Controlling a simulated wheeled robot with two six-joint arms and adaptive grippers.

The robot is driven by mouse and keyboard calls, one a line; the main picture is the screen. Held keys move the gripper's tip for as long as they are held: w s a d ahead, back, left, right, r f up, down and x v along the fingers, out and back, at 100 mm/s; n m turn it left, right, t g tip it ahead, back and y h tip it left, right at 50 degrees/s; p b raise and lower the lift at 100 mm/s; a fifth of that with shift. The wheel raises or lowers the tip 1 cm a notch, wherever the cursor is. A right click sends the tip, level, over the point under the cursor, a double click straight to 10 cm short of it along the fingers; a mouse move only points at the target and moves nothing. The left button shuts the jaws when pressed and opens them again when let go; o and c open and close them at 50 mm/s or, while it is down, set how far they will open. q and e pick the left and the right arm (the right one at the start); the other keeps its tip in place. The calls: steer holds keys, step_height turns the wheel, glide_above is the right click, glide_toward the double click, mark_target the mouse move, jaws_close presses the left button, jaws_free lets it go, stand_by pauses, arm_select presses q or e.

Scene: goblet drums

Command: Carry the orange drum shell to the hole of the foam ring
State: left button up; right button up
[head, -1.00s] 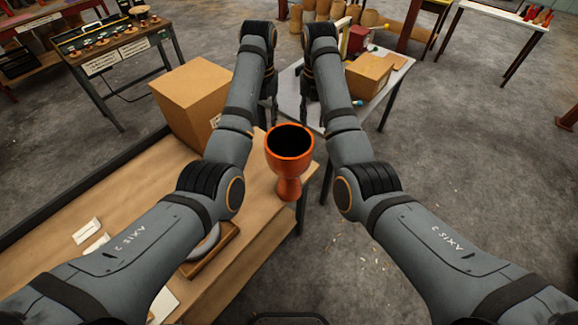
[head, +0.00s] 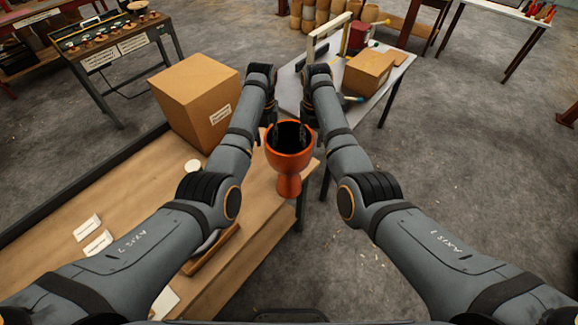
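The orange drum shell (head: 289,160) is an upright goblet with an open, dark bowl at the front right corner of the wooden table. My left gripper (head: 274,130) is at the left of its rim and my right gripper (head: 304,130) at the right. Dark finger parts show at or inside the far rim; I cannot tell whether they touch it or how far they are open. A pale grey curved piece (head: 208,242), perhaps the foam ring, shows on a wooden board beside my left forearm. My arm hides most of it, and its hole is not visible.
A large cardboard box (head: 196,100) stands at the back of the wooden table (head: 150,180). White labels (head: 98,242) and a small white round piece (head: 193,166) lie on it. A grey table (head: 295,95) with a smaller box (head: 367,72) is behind.

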arm_select(q)
steer(key=shift+w+f, duration=0.1)
steer(key=shift+w, duration=0.05)
steer(key=shift+c, duration=0.3)
arm_select(e)
steer(key=shift+w, duration=0.1)
steer(key=shift+c, duration=0.3)
arm_select(q)
steer(key=shift+c, duration=1.2)
arm_select(e)
steer(key=shift+c, duration=1.2)
arm_select(q)
steer(key=shift+s+r, duration=0.3)
steer(key=shift+s, duration=0.1)
jaws_close()
arm_select(e)
steer(key=shift+s+r, duration=0.2)
steer(key=shift+s, duration=0.15)
jaws_close()
arm_select(q)
steer(key=shift+w, duration=0.1)
steer(key=shift+f, duration=0.1)
arm_select(e)
steer(key=shift+w, duration=0.1)
arm_select(q)
steer(key=shift+w, duration=0.1)
arm_select(e)
steer(key=shift+r, duration=0.1)
